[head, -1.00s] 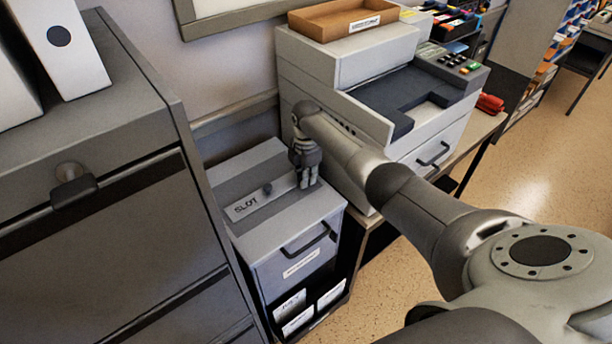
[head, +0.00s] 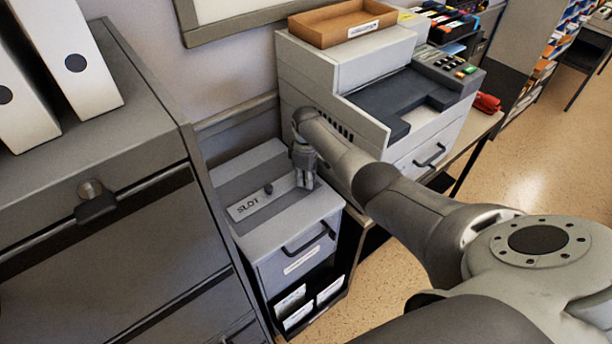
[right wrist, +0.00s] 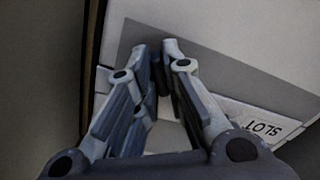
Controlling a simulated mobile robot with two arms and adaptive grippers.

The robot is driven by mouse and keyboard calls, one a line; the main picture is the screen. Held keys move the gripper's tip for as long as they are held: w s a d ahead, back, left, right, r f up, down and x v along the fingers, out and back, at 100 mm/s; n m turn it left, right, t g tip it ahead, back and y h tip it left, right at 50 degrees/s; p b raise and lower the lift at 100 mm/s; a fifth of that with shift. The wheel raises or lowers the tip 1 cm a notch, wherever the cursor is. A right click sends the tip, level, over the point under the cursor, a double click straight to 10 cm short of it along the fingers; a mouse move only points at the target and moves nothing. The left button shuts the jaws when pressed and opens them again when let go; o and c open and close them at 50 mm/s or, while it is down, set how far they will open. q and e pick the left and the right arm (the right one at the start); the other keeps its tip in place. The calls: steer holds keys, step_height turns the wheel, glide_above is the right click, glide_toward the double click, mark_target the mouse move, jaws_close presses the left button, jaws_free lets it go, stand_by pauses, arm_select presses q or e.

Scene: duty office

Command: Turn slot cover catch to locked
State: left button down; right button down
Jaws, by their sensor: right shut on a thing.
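The light slot cover strip (head: 247,206), marked SLOT, lies on the top of a low grey cabinet (head: 305,222); its label also shows in the right wrist view (right wrist: 262,126). My right gripper (head: 304,184) points down at the strip's right end, beyond the knob. In the right wrist view its fingers (right wrist: 157,55) are close together around a small dark piece, apparently the catch, mostly hidden by them. Which way the catch is turned cannot be told. My left gripper is not in view.
A large grey machine (head: 345,85) with a brown tray (head: 342,20) on top stands close behind and right of my gripper. A tall dark drawer cabinet (head: 110,240) with white binders (head: 75,62) borders the low cabinet on the left. Floor is clear at right.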

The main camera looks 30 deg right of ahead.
steer(key=m+p, duration=0.1)
steer(key=m, duration=0.5)
steer(key=shift+a, duration=0.1)
steer(key=shift+m, duration=0.3)
stand_by(0.3)
steer(key=c, duration=1.5)
jaws_free()
step_height(320, 180, up, 12)
steer(key=shift+r, duration=0.1)
steer(key=shift+s+f, duration=0.1)
steer(key=shift+f, duration=0.1)
